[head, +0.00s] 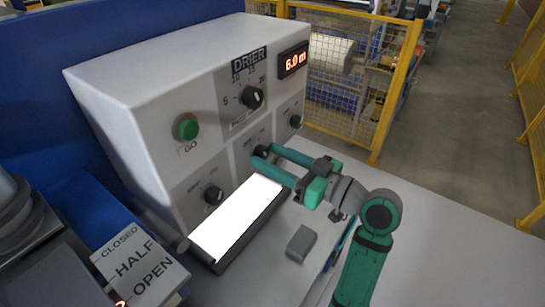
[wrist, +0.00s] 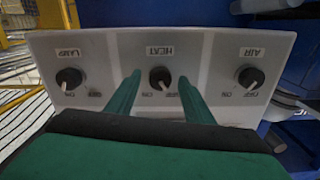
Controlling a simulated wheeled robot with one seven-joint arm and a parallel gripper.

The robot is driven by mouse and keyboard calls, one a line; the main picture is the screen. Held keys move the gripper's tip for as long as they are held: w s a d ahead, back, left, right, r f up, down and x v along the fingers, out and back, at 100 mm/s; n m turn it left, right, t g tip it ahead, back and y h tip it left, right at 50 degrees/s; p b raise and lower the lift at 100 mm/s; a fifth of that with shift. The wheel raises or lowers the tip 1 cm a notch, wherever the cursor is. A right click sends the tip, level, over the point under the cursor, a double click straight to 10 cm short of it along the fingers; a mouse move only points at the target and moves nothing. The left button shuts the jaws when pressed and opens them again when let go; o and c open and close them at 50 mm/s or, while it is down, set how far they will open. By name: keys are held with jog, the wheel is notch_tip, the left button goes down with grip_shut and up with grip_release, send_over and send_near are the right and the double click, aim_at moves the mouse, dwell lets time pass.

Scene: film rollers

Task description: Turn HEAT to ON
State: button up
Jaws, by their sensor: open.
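The HEAT knob (wrist: 159,78) is a round black knob with a white pointer, in the middle of three on the panel in the wrist view. Its label reads upside down there. The pointer appears to lean to the lower right, toward the OFF mark; the ON mark is to the lower left. My gripper (wrist: 160,82) is open, with one green finger on each side of the knob; I cannot tell whether they touch it. In the head view my gripper (head: 266,157) reaches the front of the grey DRIER box (head: 150,110), and its fingers partly hide the HEAT knob.
The LAMP knob (wrist: 69,79) and AIR knob (wrist: 249,77) flank HEAT. Above are a green GO button (head: 186,127), a numbered dial (head: 252,97) and a red display (head: 293,61). A bright white strip (head: 235,217) and a grey block (head: 300,243) lie below my gripper.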

jog(key=shift+c, duration=0.3)
jog(key=c, duration=1)
jog(key=shift+m, duration=0.3)
jog(key=m, duration=0.3)
jog(key=shift+w+m, duration=0.1)
jog(key=shift+m, duration=0.3)
jog(key=shift+a+m, duration=0.15)
jog(key=shift+m, duration=0.75)
jog(key=m, duration=0.5)
jog(key=shift+m, duration=0.3)
